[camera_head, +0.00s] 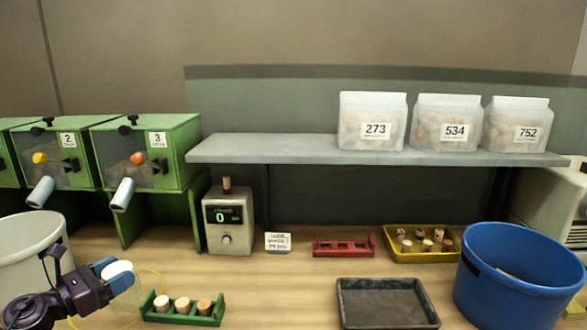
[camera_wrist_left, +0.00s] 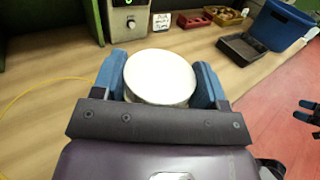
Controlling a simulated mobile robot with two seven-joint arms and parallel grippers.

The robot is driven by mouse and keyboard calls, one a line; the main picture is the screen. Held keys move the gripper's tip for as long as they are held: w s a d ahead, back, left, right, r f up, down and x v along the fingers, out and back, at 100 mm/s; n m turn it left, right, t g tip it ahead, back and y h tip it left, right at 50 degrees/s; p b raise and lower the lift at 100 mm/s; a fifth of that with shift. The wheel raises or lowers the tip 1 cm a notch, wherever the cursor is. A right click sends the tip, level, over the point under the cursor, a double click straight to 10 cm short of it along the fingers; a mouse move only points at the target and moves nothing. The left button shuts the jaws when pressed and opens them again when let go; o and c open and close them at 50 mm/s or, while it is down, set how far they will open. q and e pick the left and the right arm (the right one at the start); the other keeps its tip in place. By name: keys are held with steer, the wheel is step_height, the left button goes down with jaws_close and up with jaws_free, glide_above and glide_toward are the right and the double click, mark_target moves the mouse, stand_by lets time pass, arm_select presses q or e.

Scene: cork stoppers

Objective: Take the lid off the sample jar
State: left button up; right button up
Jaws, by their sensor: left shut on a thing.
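My left gripper (camera_head: 118,275) is low at the left of the head view, in front of the green dispensers. It is shut on a round white lid (camera_wrist_left: 160,77), with one blue finger on each side of it in the left wrist view. The white top also shows in the head view (camera_head: 117,270). Its flat face is toward the wrist camera, and a pale side band shows below the rim. The gripper hides what is under it, so I cannot tell whether the sample jar is attached. My right gripper (camera_wrist_left: 304,110) shows small at the right edge of the left wrist view.
A green rack with corks (camera_head: 183,319) stands just right of my left gripper. A white bin (camera_head: 30,250) is behind it at left. A grey tray (camera_head: 388,285), red rack (camera_head: 344,253), yellow tray (camera_head: 400,256) and blue tub (camera_head: 512,295) stand farther right. Bare bench lies between.

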arm_select(q)
steer(key=shift+a+r, duration=0.4)
steer(key=shift+a, duration=0.25)
steer(key=shift+a+r, duration=0.35)
steer(key=shift+a, duration=0.25)
steer(key=shift+y, duration=0.3)
steer(key=s+d, duration=0.1)
steer(key=d, duration=0.1)
steer(key=s+d+r, duration=0.1)
steer(key=s+d, duration=0.1)
steer(key=shift+s+d, duration=0.2)
steer(key=shift+s, duration=0.05)
steer(key=s+f+n+t+y, duration=0.3)
steer(key=s+f+n+y, duration=0.25)
steer(key=s+y, duration=0.2)
steer(key=d+n+y, duration=0.1)
steer(key=d+y, duration=0.1)
steer(key=d, duration=1.3)
steer(key=shift+d+f+n, duration=0.3)
steer(key=shift+f+n, duration=0.05)
steer(key=shift+f, duration=0.1)
